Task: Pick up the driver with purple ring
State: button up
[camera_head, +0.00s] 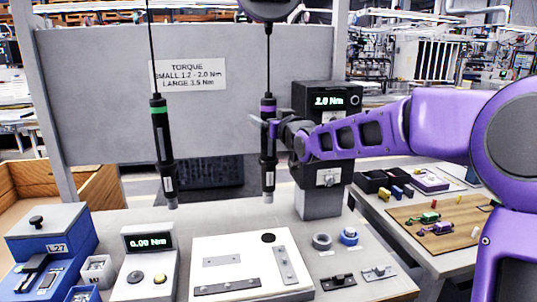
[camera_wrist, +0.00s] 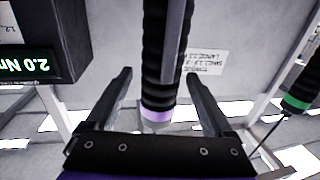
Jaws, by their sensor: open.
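In the wrist view, the black ribbed body of this driver (camera_wrist: 164,50) passes between the two fingers of my open gripper (camera_wrist: 157,72), with a gap visible on the left side. I cannot tell whether the right finger touches it. A second driver with a green ring (camera_head: 162,140) hangs to the left, and it also shows at the right edge of the wrist view (camera_wrist: 297,92).
A black torque display (camera_head: 322,101) reading 2.0 Nm stands close on the right, behind my gripper. A grey panel (camera_head: 110,120) with a torque sign (camera_head: 187,75) is behind. Below are a white fixture plate (camera_head: 215,243), a 0.00 Nm meter (camera_head: 148,265) and a blue device (camera_head: 48,245).

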grip_shut()
dwell(0.4)
jog(key=shift+r, duration=0.25)
